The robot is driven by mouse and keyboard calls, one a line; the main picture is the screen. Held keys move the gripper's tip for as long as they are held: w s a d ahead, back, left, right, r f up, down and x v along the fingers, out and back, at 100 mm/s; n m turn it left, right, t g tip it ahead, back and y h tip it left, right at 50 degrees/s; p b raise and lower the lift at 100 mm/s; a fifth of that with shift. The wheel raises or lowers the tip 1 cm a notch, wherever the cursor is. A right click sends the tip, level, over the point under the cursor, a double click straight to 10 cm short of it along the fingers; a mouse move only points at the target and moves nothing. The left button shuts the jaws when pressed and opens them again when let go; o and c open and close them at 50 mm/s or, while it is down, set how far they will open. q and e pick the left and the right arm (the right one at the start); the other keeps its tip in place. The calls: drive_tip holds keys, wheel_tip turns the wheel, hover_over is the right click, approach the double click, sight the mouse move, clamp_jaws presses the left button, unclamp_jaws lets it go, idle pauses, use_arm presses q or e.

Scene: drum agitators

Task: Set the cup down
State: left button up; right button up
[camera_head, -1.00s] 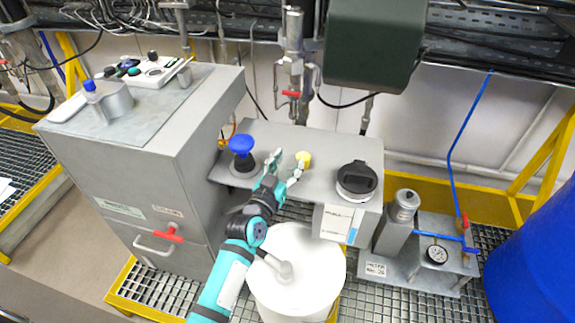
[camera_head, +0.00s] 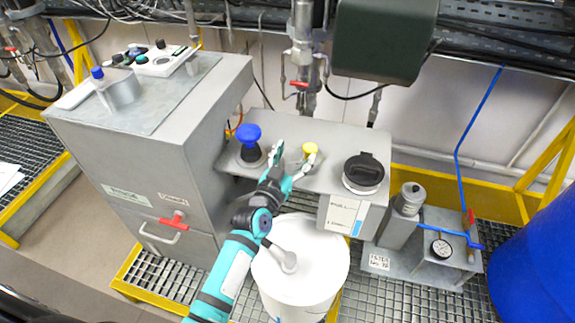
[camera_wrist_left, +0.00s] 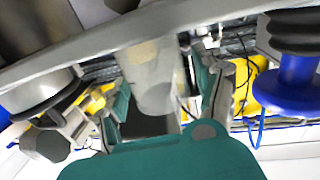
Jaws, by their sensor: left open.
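In the left wrist view, which is upside down, the open fingers stand on either side of a pale, see-through-looking cylinder (camera_wrist_left: 152,80), which looks like the cup. It seems to stand upright at the shelf, with a gap to the fingers. In the head view I cannot make the cup out clearly. My right gripper is not in view.
On the shelf (camera_head: 320,180), a black-lidded round container (camera_head: 363,173) stands right of the gripper. A white drum (camera_head: 300,265) is below my arm. A grey cabinet (camera_head: 150,150) is at left, and a dark green box (camera_head: 384,38) hangs above.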

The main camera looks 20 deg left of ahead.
sight(290, 166)
use_arm(q)
drive_tip(key=shift+o, duration=0.4)
drive_tip(key=s+a+b, duration=0.1)
drive_tip(key=s, duration=1)
drive_tip(key=shift+s+a, duration=0.2)
drive_tip(key=shift+a, duration=0.2)
drive_tip(key=shift+o, duration=0.3)
drive_tip(key=s+b, duration=0.2)
drive_tip(key=s, duration=0.1)
drive_tip(key=s+f+b, duration=0.1)
drive_tip(key=s, duration=0.1)
drive_tip(key=shift+s+a, duration=0.15)
drive_tip(key=shift+a, duration=0.15)
drive_tip(key=w, duration=0.3)
drive_tip(key=w+d+p, duration=0.1)
drive_tip(key=w, duration=0.6)
drive_tip(key=shift+w+d+r, duration=0.3)
drive_tip(key=shift+w, duration=0.05)
drive_tip(key=shift+w+d+f+p, duration=0.1)
drive_tip(key=shift+w+d+p, duration=0.1)
drive_tip(key=shift+w, duration=0.8)
drive_tip(key=shift+w+d+p, duration=0.1)
drive_tip(key=shift+w+p, duration=0.15)
drive_tip(key=shift+w, duration=0.8)
drive_tip(key=shift+w+d+f+p, duration=0.1)
drive_tip(key=shift+w+p, duration=0.1)
drive_tip(key=shift+w, duration=0.8)
drive_tip(key=shift+r, duration=0.1)
drive_tip(key=shift+c, duration=0.2)
